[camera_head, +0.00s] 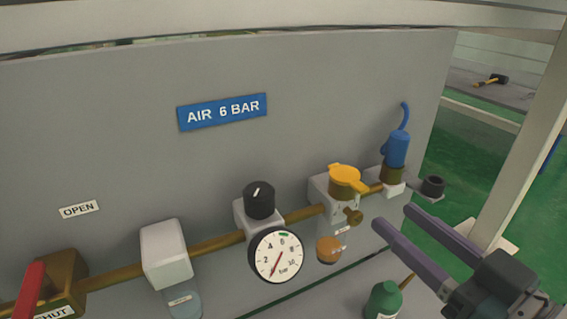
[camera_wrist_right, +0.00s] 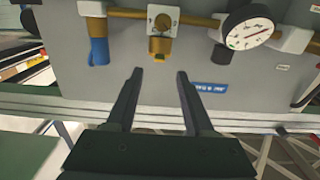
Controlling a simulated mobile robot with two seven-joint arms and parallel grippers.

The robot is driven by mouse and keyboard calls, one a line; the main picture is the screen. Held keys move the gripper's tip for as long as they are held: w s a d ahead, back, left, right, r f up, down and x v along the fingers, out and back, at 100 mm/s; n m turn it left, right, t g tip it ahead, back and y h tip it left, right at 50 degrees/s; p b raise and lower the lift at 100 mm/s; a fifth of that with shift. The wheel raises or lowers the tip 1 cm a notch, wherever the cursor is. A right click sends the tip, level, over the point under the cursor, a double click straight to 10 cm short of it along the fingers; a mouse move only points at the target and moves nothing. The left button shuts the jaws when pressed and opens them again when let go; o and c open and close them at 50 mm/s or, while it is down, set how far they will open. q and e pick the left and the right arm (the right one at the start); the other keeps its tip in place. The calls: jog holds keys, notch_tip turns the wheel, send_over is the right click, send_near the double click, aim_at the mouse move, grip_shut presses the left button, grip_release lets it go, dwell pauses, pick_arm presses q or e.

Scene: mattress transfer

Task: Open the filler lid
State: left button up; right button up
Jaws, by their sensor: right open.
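The yellow filler lid (camera_head: 345,179) sits on top of a grey block on the brass pipe, right of the gauge. It looks shut, with a tab pointing right. In the wrist view the lid (camera_wrist_right: 159,46) shows as a small yellow part below the block, in an upside-down picture. My right gripper (camera_head: 392,217) is open and empty, in front of the panel and lower right of the lid. In the wrist view the gripper (camera_wrist_right: 160,74) has its fingers apart, the lid lined up between and beyond their tips. My left gripper is not in view.
A pressure gauge (camera_head: 276,254) and black knob (camera_head: 259,200) stand left of the lid. A blue hose coupling (camera_head: 397,150) stands close on its right. A green bottle (camera_head: 384,299) is below my right gripper. A red-handled valve (camera_head: 30,290) is far left.

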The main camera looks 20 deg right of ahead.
aim_at(365, 192)
jog(key=w+b, duration=0.2)
jog(key=w, duration=0.4)
jog(key=shift+w+a, duration=0.15)
jog(key=shift+a, duration=0.05)
jog(key=shift+w+b, duration=0.35)
jog(key=shift+c, duration=0.3)
jog(key=c, duration=0.7)
grip_shut()
